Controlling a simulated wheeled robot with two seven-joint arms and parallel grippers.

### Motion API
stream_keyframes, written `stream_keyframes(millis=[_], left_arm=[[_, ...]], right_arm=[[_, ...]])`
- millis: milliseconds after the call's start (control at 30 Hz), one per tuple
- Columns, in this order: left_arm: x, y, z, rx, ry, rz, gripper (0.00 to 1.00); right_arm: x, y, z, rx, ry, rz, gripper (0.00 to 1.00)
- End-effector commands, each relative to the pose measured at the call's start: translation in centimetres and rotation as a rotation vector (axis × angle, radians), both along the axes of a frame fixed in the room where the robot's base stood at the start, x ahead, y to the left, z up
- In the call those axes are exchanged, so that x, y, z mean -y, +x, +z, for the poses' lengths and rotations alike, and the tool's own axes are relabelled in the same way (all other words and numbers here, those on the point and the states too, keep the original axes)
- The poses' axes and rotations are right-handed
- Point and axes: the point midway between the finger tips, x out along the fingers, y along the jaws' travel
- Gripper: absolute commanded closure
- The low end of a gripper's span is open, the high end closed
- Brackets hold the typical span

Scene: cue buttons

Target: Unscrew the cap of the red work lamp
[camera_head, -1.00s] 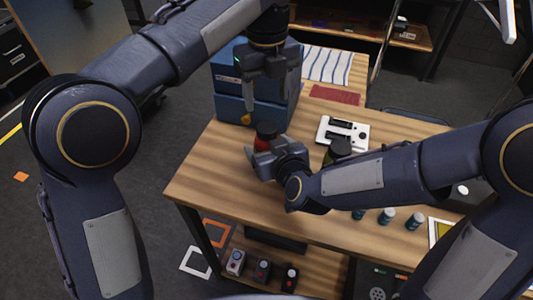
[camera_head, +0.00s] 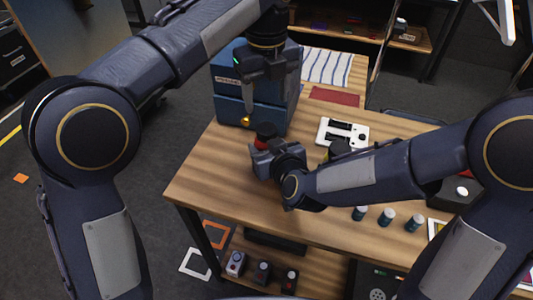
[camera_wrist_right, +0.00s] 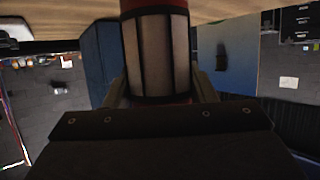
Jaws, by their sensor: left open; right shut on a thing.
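The red work lamp (camera_head: 263,143) stands near the left edge of the wooden table, with its dark cap (camera_head: 267,129) on top. My right gripper (camera_head: 266,148) is shut on the lamp's body from the near side. In the right wrist view, the lamp (camera_wrist_right: 156,55) shows as a pale, dark-ribbed cylinder with red bands, between the fingers. My left gripper (camera_head: 267,106) is open and points down above the cap, apart from it. Part of the lamp is hidden behind my right gripper.
A blue cabinet (camera_head: 228,108) with a yellow knob stands just behind the lamp. A white panel (camera_head: 343,131) and a dark jar (camera_head: 339,148) are to the right. Several small bottles (camera_head: 387,216) stand near the front edge. The front-left tabletop is clear.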

Motion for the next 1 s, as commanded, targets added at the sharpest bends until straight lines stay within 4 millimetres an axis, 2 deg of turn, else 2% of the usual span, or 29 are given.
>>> stream_keyframes(millis=[133, 400, 500, 667, 1000], left_arm=[[0.0, 0.0, -0.2, -0.004, 0.001, -0.113, 0.40], [0.1, 0.0, -0.2, -0.007, 0.000, -0.612, 0.40], [0.0, 0.0, -0.1, -0.003, 0.000, -0.728, 0.40], [0.0, 0.0, -1.1, -0.003, 0.003, -0.789, 0.40], [0.0, 0.0, -6.2, -0.003, 0.002, -0.785, 0.40]], right_arm=[[0.0, 0.0, 0.0, 0.000, 0.000, 0.000, 1.00], [0.0, 0.0, 0.0, 0.000, 0.000, 0.000, 1.00], [0.0, 0.0, 0.0, 0.000, 0.000, 0.000, 1.00], [0.0, 0.0, 0.0, 0.000, 0.000, 0.000, 1.00], [0.0, 0.0, 0.0, 0.000, 0.000, 0.000, 1.00]])
